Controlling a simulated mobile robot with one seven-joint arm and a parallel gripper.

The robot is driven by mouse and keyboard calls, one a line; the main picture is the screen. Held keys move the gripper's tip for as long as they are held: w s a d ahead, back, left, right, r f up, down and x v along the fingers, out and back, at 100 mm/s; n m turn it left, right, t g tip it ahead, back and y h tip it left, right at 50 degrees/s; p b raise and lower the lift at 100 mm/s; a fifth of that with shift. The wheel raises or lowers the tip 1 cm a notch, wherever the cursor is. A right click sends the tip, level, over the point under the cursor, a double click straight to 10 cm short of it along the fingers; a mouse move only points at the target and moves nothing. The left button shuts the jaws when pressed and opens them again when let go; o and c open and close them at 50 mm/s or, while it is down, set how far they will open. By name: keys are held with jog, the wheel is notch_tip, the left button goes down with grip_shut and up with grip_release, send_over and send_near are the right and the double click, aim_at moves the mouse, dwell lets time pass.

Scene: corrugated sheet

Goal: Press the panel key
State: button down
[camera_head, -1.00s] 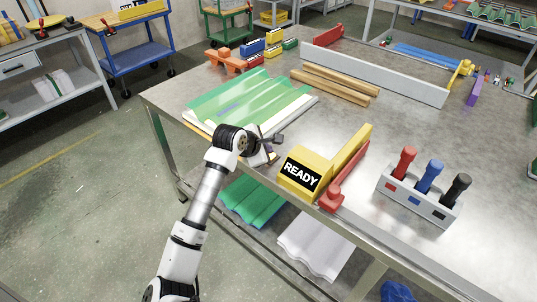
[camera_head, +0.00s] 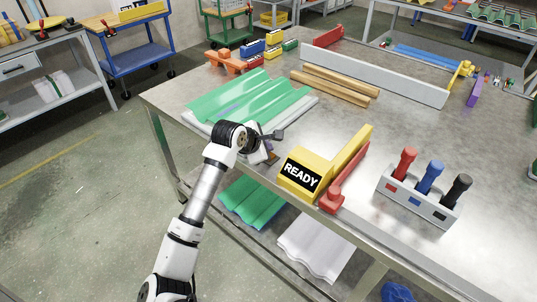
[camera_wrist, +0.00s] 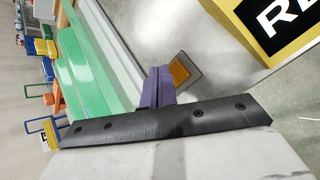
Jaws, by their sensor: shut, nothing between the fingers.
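My gripper (camera_head: 266,155) is at the near edge of the metal table, between the green corrugated sheet and the yellow box. In the wrist view, its purple fingers (camera_wrist: 157,88) are shut with nothing between them. A small amber square (camera_wrist: 180,71) on a dark grey plate (camera_wrist: 192,77) shows just beyond the fingertips; it may be the panel key. I cannot tell whether the fingers touch it. The yellow box (camera_head: 292,184) has a black READY sign (camera_head: 301,174) and shows partly in the wrist view (camera_wrist: 290,62). The green corrugated sheet (camera_head: 255,97) lies on a pale base.
A red handle (camera_head: 332,199) lies along the yellow box. A grey holder (camera_head: 418,205) with red, blue and black-handled tools stands to the right. Wooden bars (camera_head: 335,86) and a long grey bar (camera_head: 375,77) lie behind. The table's middle is clear.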

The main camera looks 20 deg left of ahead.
notch_tip(320, 180, up, 6)
jog(key=p, duration=0.1)
dwell(0.5)
dwell(0.4)
